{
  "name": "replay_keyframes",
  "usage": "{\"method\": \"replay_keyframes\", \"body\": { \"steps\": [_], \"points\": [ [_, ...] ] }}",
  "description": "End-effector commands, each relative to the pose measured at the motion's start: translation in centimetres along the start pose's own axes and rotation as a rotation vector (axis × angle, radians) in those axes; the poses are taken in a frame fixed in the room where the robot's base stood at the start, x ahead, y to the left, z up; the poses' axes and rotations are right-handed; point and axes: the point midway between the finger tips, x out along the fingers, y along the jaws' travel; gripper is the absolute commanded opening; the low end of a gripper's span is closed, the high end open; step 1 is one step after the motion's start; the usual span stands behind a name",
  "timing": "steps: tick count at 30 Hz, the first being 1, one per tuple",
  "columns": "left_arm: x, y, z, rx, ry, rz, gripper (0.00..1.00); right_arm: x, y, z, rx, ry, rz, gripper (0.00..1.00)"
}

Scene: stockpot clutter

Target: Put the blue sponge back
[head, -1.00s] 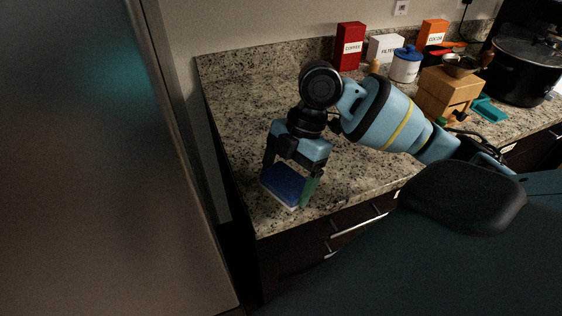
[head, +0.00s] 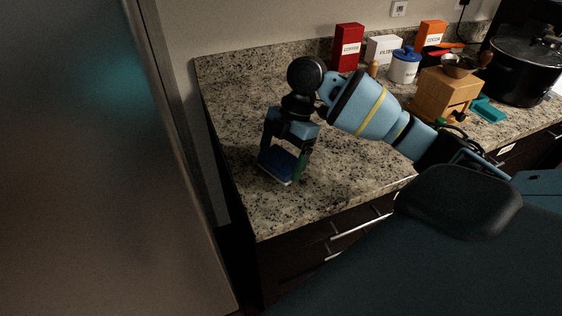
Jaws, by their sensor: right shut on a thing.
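The blue sponge (head: 277,164) has a pale underside and is between the fingers of my right gripper (head: 281,165), which is shut on it. The sponge is over the left part of the speckled granite counter (head: 330,193). I cannot tell for sure whether its underside touches the counter. My left gripper is not in the head view.
A wooden coffee grinder (head: 443,95), a teal item (head: 488,109) and a black stockpot (head: 525,68) stand at the right. A red box (head: 348,46), a white box (head: 384,49), a white jar (head: 405,66) and an orange box (head: 432,34) line the back. The counter's left part is clear.

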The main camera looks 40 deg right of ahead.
Motion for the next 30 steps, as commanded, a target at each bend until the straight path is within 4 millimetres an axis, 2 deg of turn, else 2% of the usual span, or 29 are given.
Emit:
{"method": "replay_keyframes", "body": {
  "steps": [3,15,16,19,26,30],
  "points": [
    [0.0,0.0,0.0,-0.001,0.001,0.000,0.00,1.3,0.0,0.6,0.000,-0.001,0.000,0.64],
    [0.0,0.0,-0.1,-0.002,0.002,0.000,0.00,1.7,0.0,0.8,0.000,-0.001,0.002,0.64],
    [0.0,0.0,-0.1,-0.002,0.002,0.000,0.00,1.7,0.0,0.8,0.000,-0.001,0.002,0.88],
    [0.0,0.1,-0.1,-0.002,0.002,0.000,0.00,1.7,0.0,0.8,0.000,-0.001,0.002,1.00],
    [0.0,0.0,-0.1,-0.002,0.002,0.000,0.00,1.6,0.0,0.7,0.000,-0.001,0.003,1.00],
    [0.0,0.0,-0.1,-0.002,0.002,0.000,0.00,0.6,0.1,0.6,-0.001,-0.001,0.004,1.00]
  ]
}}
